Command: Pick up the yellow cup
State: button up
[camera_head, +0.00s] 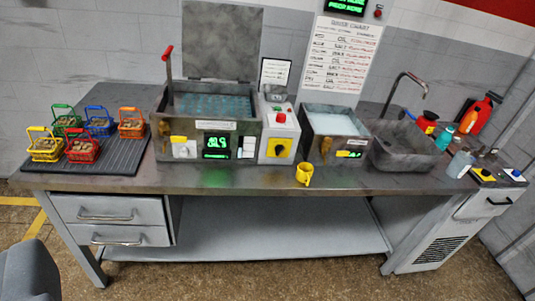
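The yellow cup (304,174) stands upright near the front edge of the grey workbench (240,180), a little right of the middle. Its handle is on the right side. It stands in front of the gap between the control box with the yellow switch and the white-filled basin, apart from both. My gripper's fingers are not in view, and nothing touches the cup.
A water bath with a raised lid (222,40) and a white-filled basin (335,122) stand behind the cup. Coloured baskets sit on a black mat (110,165) at left. A sink (405,146) and bottles are at right. The bench front near the cup is clear.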

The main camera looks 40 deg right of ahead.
aim_at(305, 169)
jog(key=z, duration=0.35)
jog(key=i, duration=1.2)
jog(key=z, duration=0.75)
